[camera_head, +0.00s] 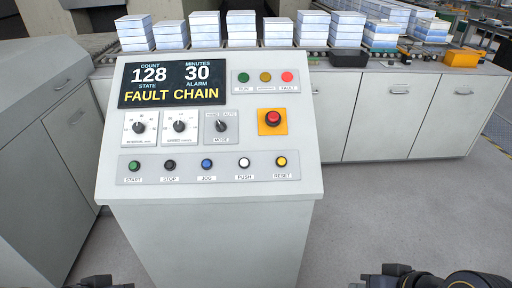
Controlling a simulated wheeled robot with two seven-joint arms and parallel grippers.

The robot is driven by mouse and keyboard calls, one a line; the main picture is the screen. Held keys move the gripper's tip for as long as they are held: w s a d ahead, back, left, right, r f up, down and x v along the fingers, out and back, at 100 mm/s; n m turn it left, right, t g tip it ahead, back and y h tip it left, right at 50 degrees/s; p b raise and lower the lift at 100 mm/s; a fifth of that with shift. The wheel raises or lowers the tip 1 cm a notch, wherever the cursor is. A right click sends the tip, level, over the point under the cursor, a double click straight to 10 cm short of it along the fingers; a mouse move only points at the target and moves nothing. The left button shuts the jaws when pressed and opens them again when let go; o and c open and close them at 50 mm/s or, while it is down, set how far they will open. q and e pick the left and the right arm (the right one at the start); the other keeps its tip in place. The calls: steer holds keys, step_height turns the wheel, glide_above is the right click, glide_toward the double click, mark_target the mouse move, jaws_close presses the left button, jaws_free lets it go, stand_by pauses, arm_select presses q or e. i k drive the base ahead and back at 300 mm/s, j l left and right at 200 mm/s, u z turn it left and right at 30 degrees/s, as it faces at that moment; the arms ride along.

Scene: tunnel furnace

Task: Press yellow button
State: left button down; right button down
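The yellow button (282,161) sits at the right end of the bottom button row on the sloped panel of a white console (208,236). A label reading RESET is under it. Green, black, blue and white buttons are to its left in the same row. Only small dark parts of my arms show at the bottom edge, one at the lower left and one at the lower right, well below and apart from the button. I cannot make out fingertips on either side, so neither gripper can be seen clearly.
A red emergency button (272,118) on a yellow plate is above the yellow button. The display (172,82) reads FAULT CHAIN. Knobs (180,127) and indicator lamps (265,77) share the panel. Stacks of boxes (240,28) stand behind on a conveyor. Grey floor (400,215) is clear at right.

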mark_target(281, 161)
steer(key=i+j, duration=0.2)
steer(key=j, duration=0.15)
steer(key=i+j, duration=0.45)
steer(key=j, duration=0.2)
steer(key=z, duration=1.2)
